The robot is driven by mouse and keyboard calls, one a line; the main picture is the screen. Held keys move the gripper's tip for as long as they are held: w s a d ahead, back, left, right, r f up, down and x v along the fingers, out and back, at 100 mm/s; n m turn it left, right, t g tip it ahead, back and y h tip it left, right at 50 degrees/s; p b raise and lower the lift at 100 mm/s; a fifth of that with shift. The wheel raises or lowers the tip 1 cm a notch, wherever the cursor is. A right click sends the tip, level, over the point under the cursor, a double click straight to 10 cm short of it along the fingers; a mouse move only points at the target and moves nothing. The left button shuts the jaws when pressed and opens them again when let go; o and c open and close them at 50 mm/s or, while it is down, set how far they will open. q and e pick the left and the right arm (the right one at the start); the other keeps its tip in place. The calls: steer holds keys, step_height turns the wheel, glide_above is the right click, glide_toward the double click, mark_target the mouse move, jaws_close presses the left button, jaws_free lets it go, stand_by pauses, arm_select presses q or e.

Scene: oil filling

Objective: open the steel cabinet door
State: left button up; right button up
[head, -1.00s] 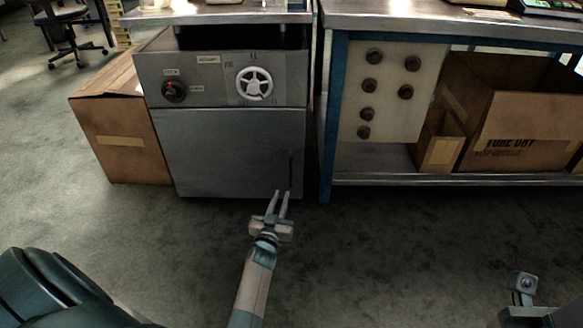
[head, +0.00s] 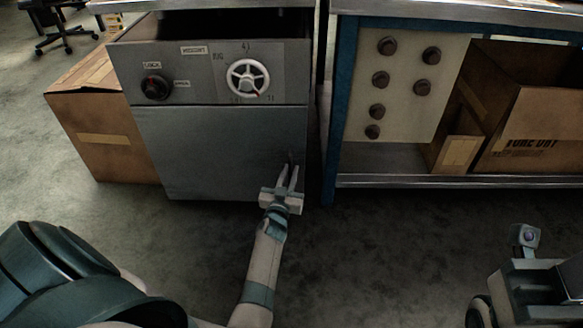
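The steel cabinet (head: 215,125) is a grey box under a bench, with its flat door (head: 220,150) closed below a control panel. The panel carries a black and red lock knob (head: 156,88) and a white handwheel (head: 247,78). A dark vertical handle (head: 290,158) on the door's right side is mostly hidden behind my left gripper. My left gripper (head: 288,172) is in front of the door's lower right, its two fingers apart, one on each side of the handle line; I cannot tell whether they touch it. My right gripper (head: 525,238) shows only partly at the lower right.
A cardboard box (head: 100,145) stands against the cabinet's left side. A workbench with a blue leg (head: 340,110), a knobbed panel (head: 400,90) and a carton (head: 530,125) on its shelf stands right. The floor in front is clear.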

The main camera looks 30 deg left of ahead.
arm_select(q)
steer(key=shift+w, duration=0.2)
jaws_close()
steer(key=shift+s+r, duration=0.1)
